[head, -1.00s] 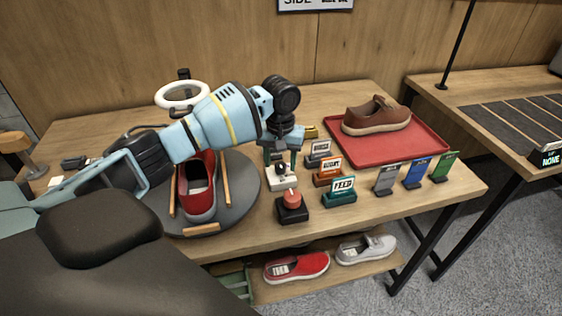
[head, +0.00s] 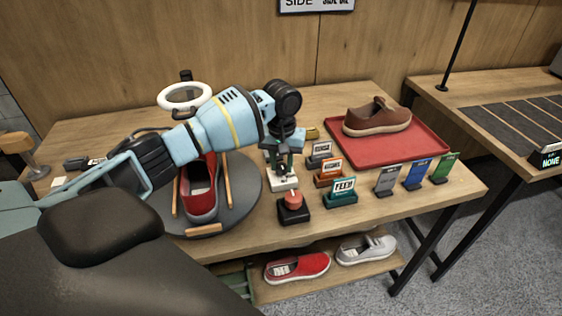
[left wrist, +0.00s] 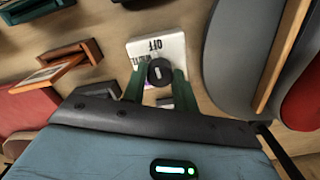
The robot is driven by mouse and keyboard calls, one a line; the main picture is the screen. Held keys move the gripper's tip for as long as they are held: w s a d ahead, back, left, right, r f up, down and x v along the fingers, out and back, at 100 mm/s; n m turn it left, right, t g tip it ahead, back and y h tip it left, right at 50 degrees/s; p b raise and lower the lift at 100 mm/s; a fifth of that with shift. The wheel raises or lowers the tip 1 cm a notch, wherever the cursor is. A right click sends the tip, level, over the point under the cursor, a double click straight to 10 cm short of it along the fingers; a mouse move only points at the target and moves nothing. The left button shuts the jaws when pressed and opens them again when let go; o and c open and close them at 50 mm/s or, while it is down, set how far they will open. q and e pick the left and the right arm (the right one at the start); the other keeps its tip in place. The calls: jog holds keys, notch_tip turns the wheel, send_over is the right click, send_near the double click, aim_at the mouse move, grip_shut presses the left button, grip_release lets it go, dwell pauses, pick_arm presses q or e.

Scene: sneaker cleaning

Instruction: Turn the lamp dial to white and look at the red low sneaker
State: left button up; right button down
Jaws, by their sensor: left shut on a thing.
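The lamp dial is a dark knob (left wrist: 160,72) on a white base (left wrist: 158,48) marked OFF; the base also shows in the head view (head: 284,182). My left gripper (left wrist: 159,80) points down, its green fingers shut on either side of the knob. It also shows in the head view (head: 283,160). The ring lamp (head: 184,96) stands at the back left; I cannot tell if it is lit. A red low sneaker (head: 201,195) sits on the grey turntable (head: 247,181), partly hidden behind my left arm. My right gripper is not in view.
A red button (head: 293,198) and several small sign stands (head: 341,192) are close right of the dial. A brown shoe (head: 377,117) sits on a red tray (head: 430,146). Another red shoe (head: 297,267) and a grey shoe (head: 366,248) lie on the lower shelf.

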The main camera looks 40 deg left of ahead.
pick_arm(q)
jog(key=n+p, duration=0.2)
jog(key=r+n+p, duration=0.1)
jog(key=n+p, duration=0.1)
jog(key=shift+f+n+p, duration=0.15)
jog(key=shift+n+p, duration=0.25)
jog(key=shift+n, duration=0.3)
jog(key=shift+f+n, duration=0.1)
jog(key=shift+n, duration=0.3)
jog(key=n, duration=0.3)
jog(key=shift+f, duration=0.25)
jog(key=shift+n, duration=1.1)
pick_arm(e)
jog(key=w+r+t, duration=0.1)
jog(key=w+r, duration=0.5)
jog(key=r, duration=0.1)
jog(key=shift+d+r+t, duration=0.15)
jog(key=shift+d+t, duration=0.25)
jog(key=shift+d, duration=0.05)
pick_arm(q)
jog(key=o, duration=1)
